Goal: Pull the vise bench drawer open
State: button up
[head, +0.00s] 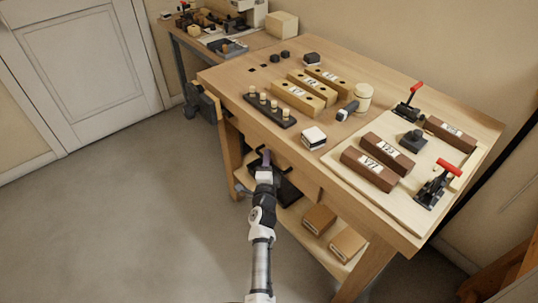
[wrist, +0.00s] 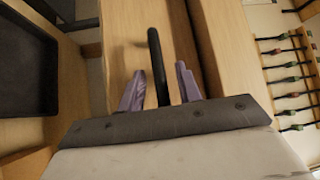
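The vise bench (head: 225,82) is a wooden workbench with a dark vise (head: 201,104) at its left end. In the wrist view the pale wooden drawer front (wrist: 120,45) fills the middle, with a black bar handle (wrist: 157,65) standing out from it. My gripper (wrist: 160,85) has its two purplish fingers apart, one on each side of the handle. Gaps show between the handle and both fingers. In the head view my gripper (head: 264,158) is beside the bench's front edge. The drawer front is mostly hidden there by the bench top and my arm.
A peg block (head: 271,109), a white-labelled block (head: 313,138) and several brown blocks lie on the bench top. A lower shelf holds a dark tray (wrist: 25,60) and two brown boxes (head: 347,244). The grey floor (head: 140,200) left of the bench is clear.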

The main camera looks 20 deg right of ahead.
grip_shut()
jog(key=shift+a+r, duration=0.1)
dwell(0.4)
